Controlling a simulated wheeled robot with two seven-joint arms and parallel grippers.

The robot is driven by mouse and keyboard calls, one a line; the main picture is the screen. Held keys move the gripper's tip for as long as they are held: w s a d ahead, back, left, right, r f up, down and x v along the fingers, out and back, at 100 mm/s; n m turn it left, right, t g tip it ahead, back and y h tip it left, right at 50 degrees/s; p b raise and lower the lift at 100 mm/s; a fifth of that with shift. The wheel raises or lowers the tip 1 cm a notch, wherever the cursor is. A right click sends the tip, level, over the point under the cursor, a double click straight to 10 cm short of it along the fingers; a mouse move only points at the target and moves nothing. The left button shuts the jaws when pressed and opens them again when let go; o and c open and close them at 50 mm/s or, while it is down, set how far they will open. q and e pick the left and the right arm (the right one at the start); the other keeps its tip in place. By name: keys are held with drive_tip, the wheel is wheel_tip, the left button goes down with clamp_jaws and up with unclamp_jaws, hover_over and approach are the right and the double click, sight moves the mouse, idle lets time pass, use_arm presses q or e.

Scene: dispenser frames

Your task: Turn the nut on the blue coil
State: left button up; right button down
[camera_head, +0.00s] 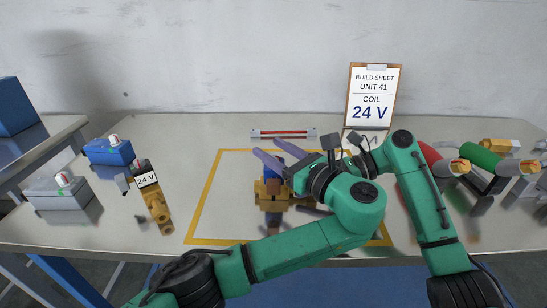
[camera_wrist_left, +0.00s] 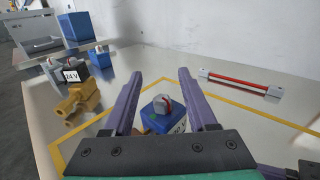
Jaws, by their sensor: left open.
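The blue coil (camera_head: 272,176) sits on a brass body (camera_head: 268,190) inside the yellow outline. In the left wrist view the blue coil (camera_wrist_left: 158,121) shows its top, with a grey nut with a red mark (camera_wrist_left: 162,103) on it. My left gripper (camera_head: 266,147) has its purple fingers apart and empty. In the left wrist view the left gripper (camera_wrist_left: 160,76) has one finger on each side of the nut, with gaps visible; how high the fingers are cannot be told. My right arm (camera_head: 415,190) reaches in from the right; its gripper is largely hidden behind my left wrist.
A red bar (camera_head: 283,133) lies behind. A build sheet (camera_head: 374,95) reads COIL 24 V. Red and green cylinders (camera_head: 490,160) crowd the right.

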sight(274, 156)
use_arm(q)
wheel_tip(274, 156, up, 8)
use_arm(e)
drive_tip(key=shift+r, duration=0.1)
idle(0.4)
drive_tip(key=shift+c, duration=1.9)
unclamp_jaws()
